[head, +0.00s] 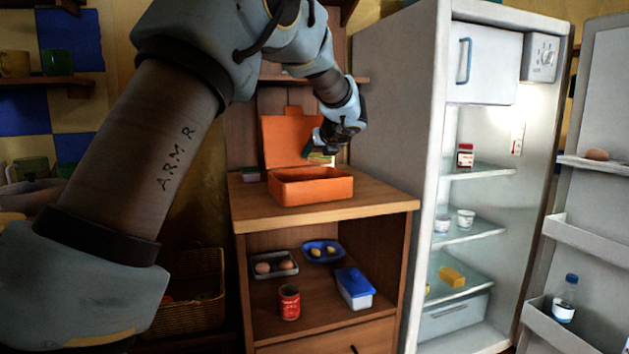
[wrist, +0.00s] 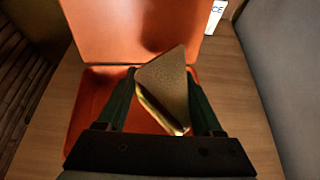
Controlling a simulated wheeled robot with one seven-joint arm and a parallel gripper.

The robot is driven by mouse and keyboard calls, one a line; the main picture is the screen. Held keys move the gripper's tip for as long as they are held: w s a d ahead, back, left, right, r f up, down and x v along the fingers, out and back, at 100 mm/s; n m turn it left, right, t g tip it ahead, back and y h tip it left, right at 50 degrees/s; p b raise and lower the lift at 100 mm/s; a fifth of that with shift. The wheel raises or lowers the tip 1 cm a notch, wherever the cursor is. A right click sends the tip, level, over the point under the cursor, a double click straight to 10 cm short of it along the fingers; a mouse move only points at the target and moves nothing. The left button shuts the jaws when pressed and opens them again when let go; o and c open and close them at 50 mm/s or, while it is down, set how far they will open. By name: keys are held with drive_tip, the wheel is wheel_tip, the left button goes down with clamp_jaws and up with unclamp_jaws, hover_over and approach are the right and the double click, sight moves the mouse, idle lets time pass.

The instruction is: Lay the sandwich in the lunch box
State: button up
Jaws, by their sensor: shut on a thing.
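The orange lunch box (head: 311,187) stands with its lid up on top of the wooden cabinet. It also shows in the wrist view (wrist: 88,103), with its lid (wrist: 100,28) behind. My gripper (head: 321,150) is above the right part of the box, near the lid. In the wrist view my gripper (wrist: 160,95) is shut on the sandwich (wrist: 165,82), a brown triangle with pale and yellowish filling at its edge. The sandwich is over the box's open inside. In the head view only a thin part of the sandwich (head: 320,158) shows below the fingers.
A small dark item (head: 250,174) sits left of the box. The open fridge (head: 385,130) rises close on the right. The shelf below holds a tray of eggs (head: 273,265), a blue plate (head: 322,251), a red can (head: 289,303) and a blue-lidded container (head: 354,288).

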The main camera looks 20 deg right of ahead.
drive_tip(key=shift+f+b, duration=0.65)
drive_tip(key=shift+f, duration=2.15)
drive_tip(key=shift+f+b, duration=0.4)
drive_tip(key=shift+f, duration=0.25)
drive_tip(key=o, duration=0.7)
